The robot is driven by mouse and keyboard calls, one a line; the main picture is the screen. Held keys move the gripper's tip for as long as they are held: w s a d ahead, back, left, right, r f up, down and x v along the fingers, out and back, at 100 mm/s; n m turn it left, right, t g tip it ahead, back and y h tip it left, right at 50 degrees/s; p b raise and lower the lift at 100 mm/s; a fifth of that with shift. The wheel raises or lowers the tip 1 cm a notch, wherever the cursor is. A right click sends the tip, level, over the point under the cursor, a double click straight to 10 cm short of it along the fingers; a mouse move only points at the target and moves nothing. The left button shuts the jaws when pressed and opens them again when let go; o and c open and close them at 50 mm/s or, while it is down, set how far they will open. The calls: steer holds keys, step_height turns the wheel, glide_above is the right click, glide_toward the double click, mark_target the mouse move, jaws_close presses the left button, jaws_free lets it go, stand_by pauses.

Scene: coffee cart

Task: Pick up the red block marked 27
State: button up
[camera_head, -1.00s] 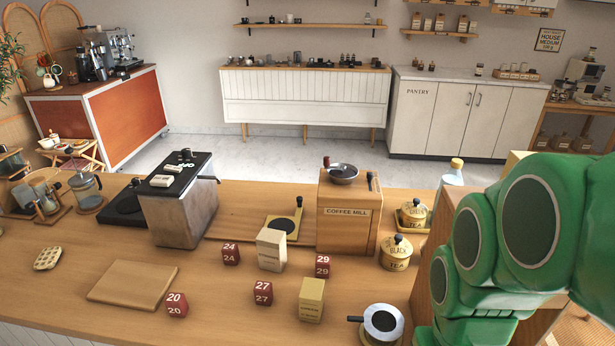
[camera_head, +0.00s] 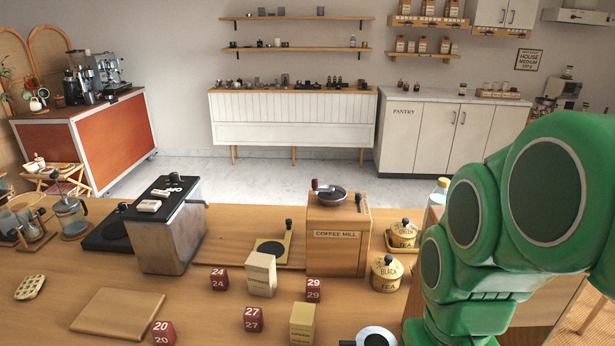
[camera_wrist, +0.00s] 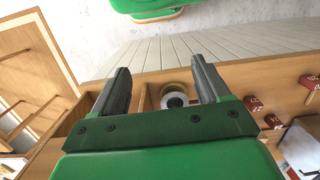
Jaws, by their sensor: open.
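The red block marked 27 (camera_head: 253,319) stands on the wooden counter in the head view, left of a yellowish box (camera_head: 302,323). Other red blocks are the one marked 24 (camera_head: 219,279), the one marked 29 (camera_head: 314,289) and the one marked 20 (camera_head: 161,334). My gripper (camera_wrist: 158,82) shows in the wrist view with its two dark fingers apart and nothing between them. It is off the counter's edge, away from the blocks. Red blocks show at the right of the wrist view (camera_wrist: 253,104), their numbers too small to read surely.
A cream box (camera_head: 261,274) stands behind block 27. A white-topped round pot (camera_head: 376,337) is at the front right. A wooden board (camera_head: 117,311) lies left. My green arm covers the right side.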

steer(key=w+a+r+n+t+y, duration=0.1)
steer(key=w+a+r+t+y, duration=0.2)
steer(key=w+a, duration=0.6)
steer(key=w+a+r+n+t+y, duration=0.1)
steer(key=w+a+r+t+y, duration=0.35)
steer(key=a, duration=0.85)
steer(key=w+a+r+n+t+y, duration=0.1)
steer(key=w+a+r+t, duration=0.1)
steer(key=w+a, duration=0.8)
steer(key=m+t+h, duration=0.5)
steer(key=m+h, duration=0.1)
steer(key=h, duration=0.5)
glide_toward(252, 312)
steer(key=shift+g, duration=0.25)
steer(key=w, duration=0.2)
steer(key=w+f, duration=0.1)
steer(key=w, duration=0.1)
steer(key=shift+a+f, duration=0.1)
steer(key=shift+f, duration=0.05)
steer(key=shift+w+f, duration=0.1)
steer(key=shift+f, duration=0.2)
steer(key=shift+x, duration=1.1)
steer(key=shift+w+d+f, duration=0.3)
steer(key=shift+w+d, duration=0.1)
steer(key=shift+w, duration=0.3)
steer(key=shift+w+d+f, duration=0.25)
steer(key=shift+w+d, duration=0.1)
steer(key=shift+w, duration=0.35)
steer(key=shift+x, duration=1.05)
